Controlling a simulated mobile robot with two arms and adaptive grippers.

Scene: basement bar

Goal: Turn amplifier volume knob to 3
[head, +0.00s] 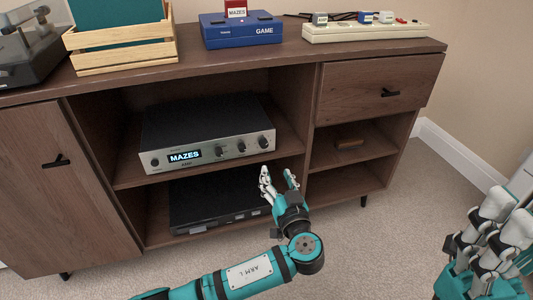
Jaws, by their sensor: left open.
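The amplifier (205,120) sits on the upper open shelf of the cabinet, with a dark top and a silver front. Its display (185,156) reads MAZES. My right gripper (482,230) is at the lower right, partly hidden.
A black device (215,203) lies on the shelf below, partly behind my left gripper. The shelf's vertical divider stands right of the amplifier. A drawer handle (390,93) sticks out at the upper right. A blue game console (241,30) and a wooden crate (122,54) stand on top.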

